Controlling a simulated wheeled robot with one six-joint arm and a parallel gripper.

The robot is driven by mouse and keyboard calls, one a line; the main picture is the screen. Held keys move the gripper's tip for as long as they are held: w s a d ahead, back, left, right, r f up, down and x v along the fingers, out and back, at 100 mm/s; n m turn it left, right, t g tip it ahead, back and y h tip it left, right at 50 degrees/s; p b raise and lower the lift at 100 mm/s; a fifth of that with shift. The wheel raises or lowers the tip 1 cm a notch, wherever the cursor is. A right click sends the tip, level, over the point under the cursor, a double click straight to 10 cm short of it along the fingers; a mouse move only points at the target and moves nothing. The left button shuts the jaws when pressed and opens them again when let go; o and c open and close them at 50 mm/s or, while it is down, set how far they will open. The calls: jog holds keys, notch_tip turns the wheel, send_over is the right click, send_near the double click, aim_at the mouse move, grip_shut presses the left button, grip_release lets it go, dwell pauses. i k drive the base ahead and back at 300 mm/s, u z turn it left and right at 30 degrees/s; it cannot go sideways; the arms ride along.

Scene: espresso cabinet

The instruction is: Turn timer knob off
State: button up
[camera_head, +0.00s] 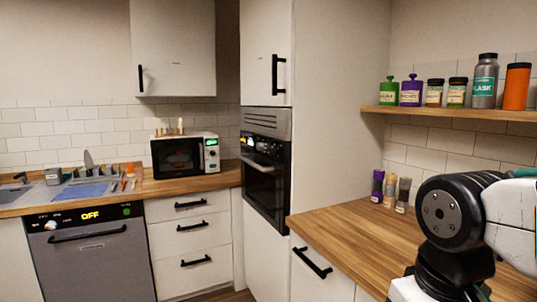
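No knob is labelled clearly enough for me to tell which one is the timer. The dishwasher (95,262) at the lower left has a pale round knob (51,225) on its dark panel, beside a yellow "OFF" display. The microwave (178,156) on the back counter has a narrow control strip at its right with a green display and a small dial (212,153). The built-in oven (264,180) in the tall cabinet has a small lit green display; its controls are too small to read. My gripper is not in view; only my arm's links show at the lower right.
The right wooden counter (345,228) has several small jars near the wall. A shelf (455,113) above holds several containers and bottles. The left counter holds a sink and drying utensils. Drawers stand between dishwasher and oven. A little floor shows at the bottom.

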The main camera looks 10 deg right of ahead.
aim_at(271, 151)
jog(key=k, duration=0.65)
jog(key=u, duration=0.65)
jog(key=i, duration=0.75)
jog(key=u, duration=0.75)
jog(key=i, duration=0.75)
jog(key=z, duration=0.45)
jog(key=i, duration=0.75)
jog(key=z, duration=0.95)
jog(key=i, duration=0.25)
jog(key=z, duration=0.15)
